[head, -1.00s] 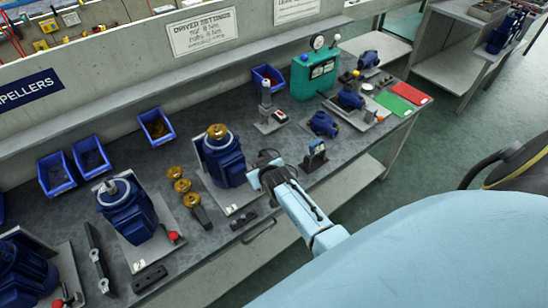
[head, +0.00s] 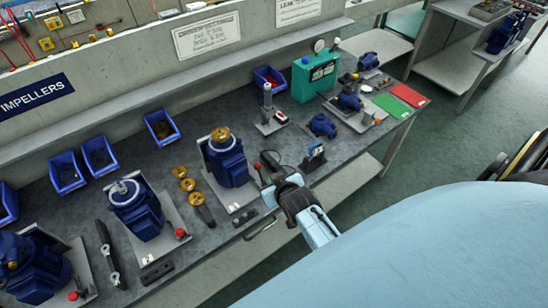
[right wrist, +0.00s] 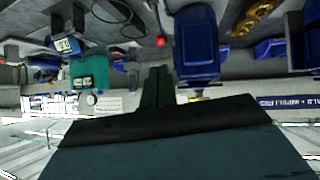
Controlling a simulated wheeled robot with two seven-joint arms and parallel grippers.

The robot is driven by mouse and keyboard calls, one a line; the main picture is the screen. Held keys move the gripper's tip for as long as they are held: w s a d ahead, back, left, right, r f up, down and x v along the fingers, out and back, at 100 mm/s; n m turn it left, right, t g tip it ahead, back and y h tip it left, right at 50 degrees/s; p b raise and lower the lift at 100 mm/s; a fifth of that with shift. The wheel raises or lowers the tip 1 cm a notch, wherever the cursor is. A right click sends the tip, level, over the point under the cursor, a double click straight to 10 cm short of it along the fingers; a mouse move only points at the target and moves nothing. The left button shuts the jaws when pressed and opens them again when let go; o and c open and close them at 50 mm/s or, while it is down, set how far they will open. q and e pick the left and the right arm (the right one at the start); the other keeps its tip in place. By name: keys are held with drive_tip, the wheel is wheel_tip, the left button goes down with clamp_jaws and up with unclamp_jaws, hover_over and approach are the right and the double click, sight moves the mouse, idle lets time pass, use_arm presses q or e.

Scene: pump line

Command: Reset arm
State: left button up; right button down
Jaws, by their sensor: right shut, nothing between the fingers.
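My right gripper (head: 284,182) reaches in from the lower right in the head view, at the bench's front edge, to the right of a blue pump (head: 228,165) with a gold impeller on top. In the right wrist view its dark fingers (right wrist: 156,88) are together, with nothing between them. In that view a blue pump body (right wrist: 196,45) and a red knob (right wrist: 161,42) lie beyond the fingers, apart from them. In the head view a red knob (head: 257,167) stands between the pump and the gripper. My left gripper is not in view.
The grey bench (head: 215,222) carries another blue pump (head: 136,210), loose gold impellers (head: 188,184), blue bins (head: 162,127) and a green test box (head: 315,76). Red (head: 408,95) and green (head: 391,105) mats lie at its right end. Open floor (head: 450,130) lies to the right.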

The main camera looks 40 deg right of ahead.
drive_tip(key=shift+s+r, duration=0.1)
drive_tip(key=shift+s, duration=0.05)
idle(0.5)
drive_tip(key=s+a+f+n+g+y+b, duration=0.1)
drive_tip(key=s+a+f+g+b, duration=0.2)
drive_tip(key=s+f, duration=0.7)
drive_tip(key=s+a+f+n+g+y+b, duration=0.15)
drive_tip(key=s+f+b, duration=0.3)
drive_tip(key=f, duration=1.15)
drive_tip(key=s+f+g+b, duration=0.2)
drive_tip(key=s+f, duration=0.6)
drive_tip(key=s, duration=0.4)
drive_tip(key=s+d+f+g+b, duration=0.1)
drive_tip(key=s+f+g+b, duration=0.2)
drive_tip(key=s+f, duration=0.6)
drive_tip(key=s+b, duration=0.2)
drive_tip(key=s, duration=0.2)
drive_tip(key=shift+s+f, duration=0.2)
drive_tip(key=shift+s, duration=0.05)
